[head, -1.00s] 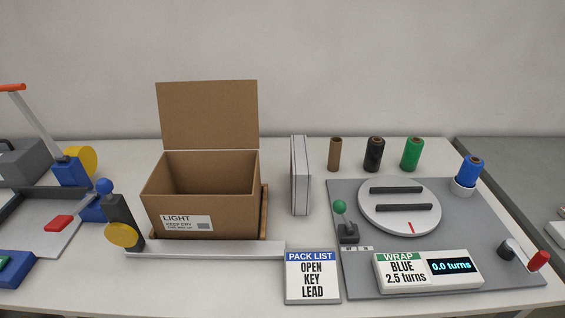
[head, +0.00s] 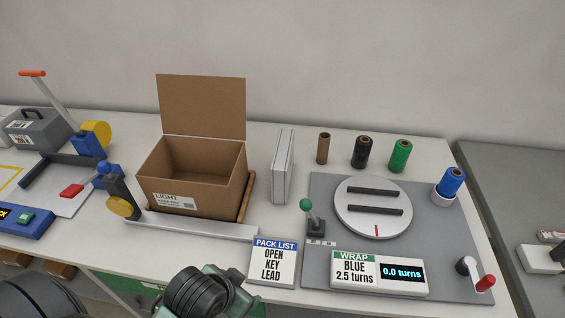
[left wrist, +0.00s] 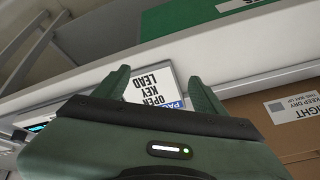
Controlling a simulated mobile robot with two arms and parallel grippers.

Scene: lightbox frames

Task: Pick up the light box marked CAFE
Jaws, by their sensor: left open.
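I see no light box marked CAFE in either view. An open cardboard box (head: 190,180) with its lid flap up stands left of centre in the head view. Its front label reads LIGHT. It also shows at the right of the left wrist view (left wrist: 265,115). My left gripper (left wrist: 160,76) is open, with nothing between its fingers. The PACK LIST sign (left wrist: 152,88) shows beyond and between the fingers. In the head view, part of my left arm is at the bottom, near the table's front edge. My right gripper is not in view.
The PACK LIST sign (head: 273,262) stands near the front edge. Right of it are the WRAP display (head: 378,273), turntable (head: 373,222) and green-knobbed lever (head: 315,225). A metal bar (head: 200,229) lies before the box. A grey case (head: 38,131) is far left.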

